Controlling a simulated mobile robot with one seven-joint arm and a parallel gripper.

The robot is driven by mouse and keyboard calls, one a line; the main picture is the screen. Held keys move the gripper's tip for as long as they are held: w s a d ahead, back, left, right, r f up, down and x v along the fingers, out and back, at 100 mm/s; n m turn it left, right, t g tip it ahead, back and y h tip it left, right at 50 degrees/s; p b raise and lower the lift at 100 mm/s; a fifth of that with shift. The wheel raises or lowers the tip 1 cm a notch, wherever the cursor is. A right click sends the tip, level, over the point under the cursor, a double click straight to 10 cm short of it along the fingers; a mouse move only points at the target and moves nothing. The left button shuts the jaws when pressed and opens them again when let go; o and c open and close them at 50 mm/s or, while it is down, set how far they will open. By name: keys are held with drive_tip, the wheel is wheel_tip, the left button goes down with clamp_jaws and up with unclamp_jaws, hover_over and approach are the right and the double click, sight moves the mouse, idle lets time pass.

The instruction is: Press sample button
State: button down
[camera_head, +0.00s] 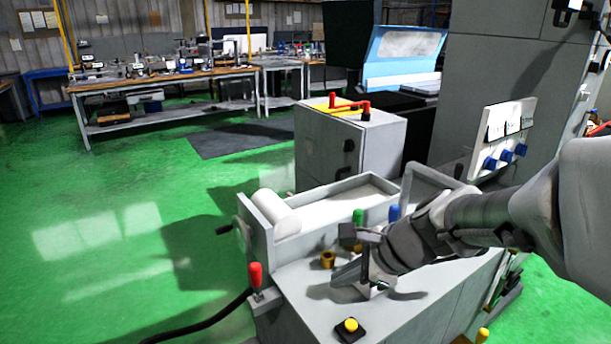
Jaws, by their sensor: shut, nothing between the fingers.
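A yellow push button (350,325) on a square black base sits on the front of the grey machine top (305,285). No label reading "sample" is legible, so I cannot tell for certain which control is the sample button. My gripper (352,265) is shut and empty. It hangs over the machine top, above and behind the yellow button in the picture, apart from it. A green knob (358,216) and a blue knob (394,213) stand behind my gripper. A brass ring-shaped part (328,260) lies just left of it.
A red-handled lever (256,275) stands at the machine's left corner. A white roller (275,212) lies in a trough behind. A grey cabinet (325,150) with red handles stands farther back. A panel with blue knobs (506,155) is at right. Green floor is open at left.

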drive_tip(key=w+d+f+m+t+b, duration=0.1)
drive_tip(key=w+d+f+m+b, duration=0.15)
drive_tip(key=w+f+m, duration=0.5)
drive_tip(key=m+t+b, duration=0.1)
drive_tip(key=m+b, duration=0.2)
drive_tip(key=m, duration=0.8)
hover_over(354, 327)
wheel_tip(354, 327, down, 9)
drive_tip(key=shift+r, duration=0.15)
wheel_tip(354, 327, down, 9)
drive_tip(key=b, duration=0.8)
drive_tip(key=shift+r, duration=0.1)
drive_tip(key=shift+f+b, duration=0.4)
drive_tip(key=shift+b, duration=0.1)
drive_tip(key=shift+f+b, duration=0.45)
drive_tip(key=shift+f, duration=0.15)
idle(0.7)
drive_tip(key=shift+r, duration=0.1)
drive_tip(key=shift+r+p, duration=0.9)
drive_tip(key=shift+p, duration=0.1)
